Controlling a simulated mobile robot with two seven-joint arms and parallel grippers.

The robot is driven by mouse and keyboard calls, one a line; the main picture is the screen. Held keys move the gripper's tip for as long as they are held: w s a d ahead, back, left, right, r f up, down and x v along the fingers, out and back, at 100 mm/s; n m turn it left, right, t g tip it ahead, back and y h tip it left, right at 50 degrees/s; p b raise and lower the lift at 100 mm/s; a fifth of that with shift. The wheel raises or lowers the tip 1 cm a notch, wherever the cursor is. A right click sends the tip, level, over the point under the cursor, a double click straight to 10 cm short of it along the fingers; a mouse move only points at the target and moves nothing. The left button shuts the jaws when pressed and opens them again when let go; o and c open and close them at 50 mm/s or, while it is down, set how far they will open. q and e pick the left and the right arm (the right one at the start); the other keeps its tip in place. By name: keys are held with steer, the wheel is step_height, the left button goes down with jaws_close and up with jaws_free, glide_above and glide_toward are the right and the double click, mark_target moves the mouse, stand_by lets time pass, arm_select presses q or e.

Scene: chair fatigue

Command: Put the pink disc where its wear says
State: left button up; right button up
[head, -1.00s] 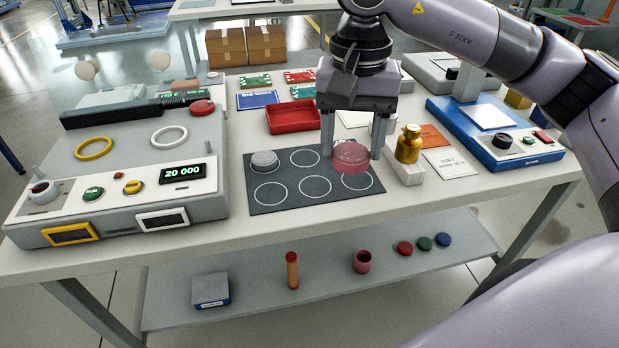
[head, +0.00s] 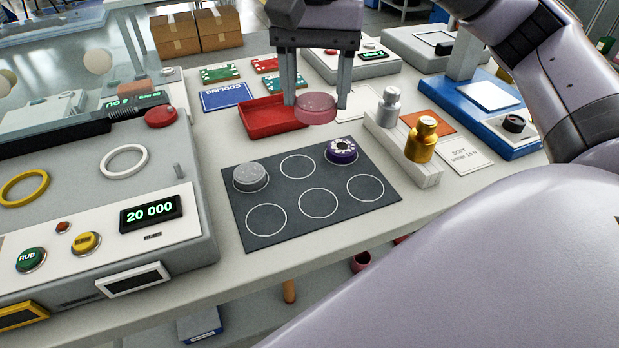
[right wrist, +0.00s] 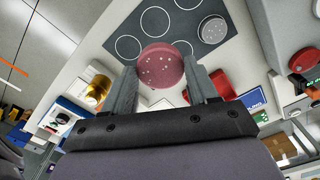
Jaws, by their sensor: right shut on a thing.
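The pink disc (head: 316,108) is held between the fingers of my right gripper (head: 316,100), above the table near the red tray (head: 262,119). In the right wrist view the pink disc (right wrist: 161,66) shows a pale-speckled face between the two fingers. A grey mat (head: 290,232) with white circles lies below and nearer. A grey disc (head: 250,177) sits in its back left circle and a purple disc with a white-marked top (head: 341,151) in its back right circle. My left gripper is not in view.
A white block with a gold weight (head: 422,138) and a silver weight (head: 389,108) stands right of the mat. A grey machine (head: 190,235) reading 20 000 fills the left. Blue (head: 225,96), green and red cards lie behind. A blue-based device (head: 520,140) stands at right.

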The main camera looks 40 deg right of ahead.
mark_target(315, 101)
step_height(315, 101, down, 11)
steer(key=shift+f+b, duration=0.15)
steer(key=shift+b, duration=0.15)
steer(key=shift+f, duration=2.5)
steer(key=o, duration=1)
steer(key=shift+b, duration=0.3)
steer(key=shift+o, duration=0.2)
steer(key=shift+r, duration=0.4)
step_height(315, 101, up, 12)
steer(key=shift+f+p, duration=0.2)
steer(key=shift+p, duration=0.2)
